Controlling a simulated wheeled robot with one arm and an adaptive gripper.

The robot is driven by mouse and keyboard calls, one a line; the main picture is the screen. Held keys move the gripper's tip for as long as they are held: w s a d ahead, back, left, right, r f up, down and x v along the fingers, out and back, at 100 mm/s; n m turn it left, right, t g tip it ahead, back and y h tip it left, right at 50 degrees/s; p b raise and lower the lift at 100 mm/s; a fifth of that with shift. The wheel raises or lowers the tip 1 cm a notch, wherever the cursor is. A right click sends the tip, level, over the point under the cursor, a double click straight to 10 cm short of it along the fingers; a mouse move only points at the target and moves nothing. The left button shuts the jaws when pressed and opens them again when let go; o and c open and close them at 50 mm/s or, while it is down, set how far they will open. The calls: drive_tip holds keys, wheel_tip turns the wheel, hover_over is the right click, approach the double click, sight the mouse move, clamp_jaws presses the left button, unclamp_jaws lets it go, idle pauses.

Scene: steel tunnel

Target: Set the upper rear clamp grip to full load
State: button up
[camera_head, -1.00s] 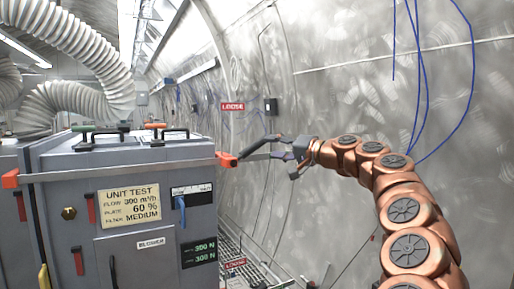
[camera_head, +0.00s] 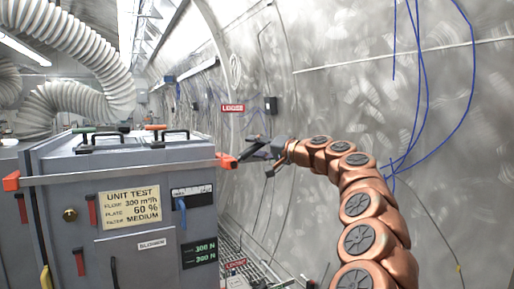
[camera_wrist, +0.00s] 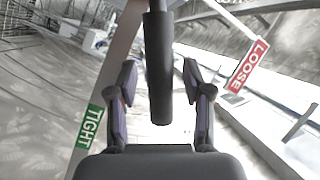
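A dark cylindrical grip (camera_wrist: 158,95), which looks like the clamp grip, runs down from the top of the wrist view between my fingers. My gripper (camera_wrist: 160,72) is open around it, with a visible gap on each side. In the head view my gripper (camera_head: 248,156) is beside the red end piece (camera_head: 227,161) at the grey cabinet's upper right corner. The grip cannot be told apart from my dark fingers there. A green TIGHT label (camera_wrist: 90,127) is left of the grip, and a red LOOSE label (camera_wrist: 248,66) is right of it.
The grey cabinet (camera_head: 135,185) fills the left, with a pale bar (camera_head: 120,173) across its front and black handles on top. A second LOOSE label (camera_head: 235,265) is low beside it. The curved steel wall (camera_head: 330,110) and blue cables are at the right.

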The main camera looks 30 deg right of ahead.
clamp_jaws()
drive_tip(key=shift+f, duration=0.1)
idle(0.5)
